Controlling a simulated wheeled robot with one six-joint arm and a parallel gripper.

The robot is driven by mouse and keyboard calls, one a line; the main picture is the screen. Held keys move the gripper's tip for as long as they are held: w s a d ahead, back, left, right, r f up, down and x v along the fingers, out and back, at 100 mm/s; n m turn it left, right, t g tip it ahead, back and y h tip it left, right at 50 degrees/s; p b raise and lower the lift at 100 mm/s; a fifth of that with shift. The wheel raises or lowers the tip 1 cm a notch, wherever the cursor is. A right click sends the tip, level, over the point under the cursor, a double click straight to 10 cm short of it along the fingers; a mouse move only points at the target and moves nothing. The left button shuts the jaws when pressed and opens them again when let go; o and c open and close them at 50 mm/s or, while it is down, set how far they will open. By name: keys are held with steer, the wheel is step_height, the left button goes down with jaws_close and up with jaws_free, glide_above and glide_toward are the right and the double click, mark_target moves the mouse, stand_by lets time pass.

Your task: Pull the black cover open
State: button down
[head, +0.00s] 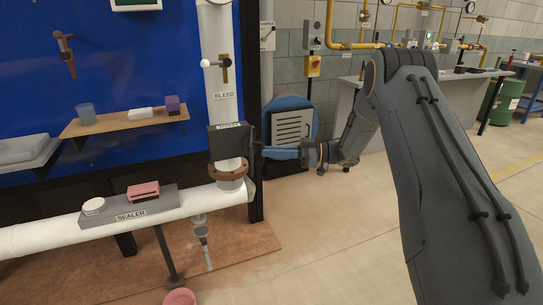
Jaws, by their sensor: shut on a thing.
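The black cover (229,143) is a dark box with a small light label along its top edge, too small to read surely. It sits around the upright white pipe (222,96), just above a brown flange (229,170). My gripper (258,151) reaches in from the right and is shut at the right side of the cover. The exact part gripped is too small to make out. The cover appears closed around the pipe front.
A shelf (90,128) with a cup and small items is at left. A ledge marked SEALER (130,207) lies on the lower pipe. A blue machine (291,104) stands behind my gripper. The floor (350,230) at right is clear.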

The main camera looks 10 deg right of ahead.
steer(key=shift+w+d+r+b, duration=0.1)
steer(key=shift+w+d+b, duration=0.1)
steer(key=shift+w+d, duration=0.35)
steer(key=shift+w+d+r+b, duration=0.1)
steer(key=shift+w+d+b, duration=0.1)
steer(key=shift+w, duration=0.5)
steer(key=c, duration=1.8)
jaws_free()
steer(key=shift+a+f, duration=0.1)
steer(key=shift+a, duration=0.05)
steer(key=shift+c, duration=0.2)
steer(key=s+d, duration=0.1)
steer(key=d, duration=0.7)
steer(key=shift+s+b, duration=0.15)
steer(key=shift+b, duration=0.15)
steer(key=shift+d, duration=0.1)
